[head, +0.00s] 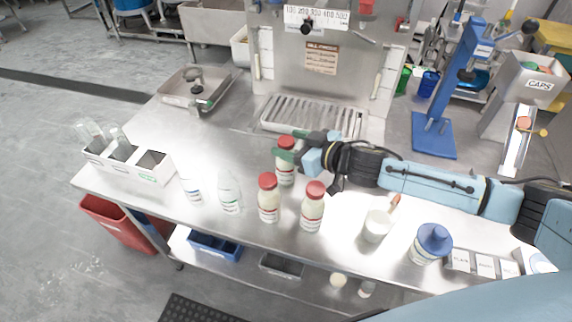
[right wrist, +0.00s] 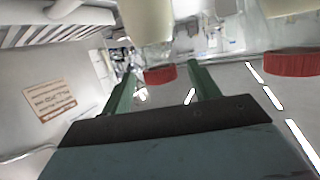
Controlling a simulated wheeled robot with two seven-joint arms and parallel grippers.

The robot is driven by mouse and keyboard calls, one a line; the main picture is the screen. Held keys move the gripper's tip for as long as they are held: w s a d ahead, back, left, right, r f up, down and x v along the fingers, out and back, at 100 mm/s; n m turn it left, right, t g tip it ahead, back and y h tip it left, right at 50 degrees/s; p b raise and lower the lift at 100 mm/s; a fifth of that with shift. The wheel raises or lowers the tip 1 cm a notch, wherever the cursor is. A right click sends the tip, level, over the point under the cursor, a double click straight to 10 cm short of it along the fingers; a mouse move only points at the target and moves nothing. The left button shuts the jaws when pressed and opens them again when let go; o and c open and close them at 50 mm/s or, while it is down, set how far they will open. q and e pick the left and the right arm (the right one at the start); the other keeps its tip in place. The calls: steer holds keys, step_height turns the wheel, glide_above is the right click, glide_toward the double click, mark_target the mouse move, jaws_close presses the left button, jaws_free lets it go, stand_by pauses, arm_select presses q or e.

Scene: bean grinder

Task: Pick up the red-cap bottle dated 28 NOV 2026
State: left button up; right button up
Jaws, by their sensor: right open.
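Three cream bottles with red caps stand upright on the steel table: a rear one (head: 286,170), a front left one (head: 268,205) and a front right one (head: 312,212). Their labels are too small to read, so I cannot tell which is dated 28 NOV 2026. My right gripper (head: 284,149) is open, its green fingers at the cap and neck of the rear bottle. In the right wrist view, a red cap (right wrist: 160,75) shows between the open fingers (right wrist: 161,71); I cannot tell whether they touch it. Another red cap (right wrist: 291,62) is off to the right. My left gripper is not in view.
Clear bottles (head: 229,195) and a white rack (head: 150,170) stand left of the red-cap bottles. A drip grate (head: 313,115) lies behind. The table's front edge is close to the front bottles.

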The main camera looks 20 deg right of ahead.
steer(key=shift+x, duration=1)
jaws_close()
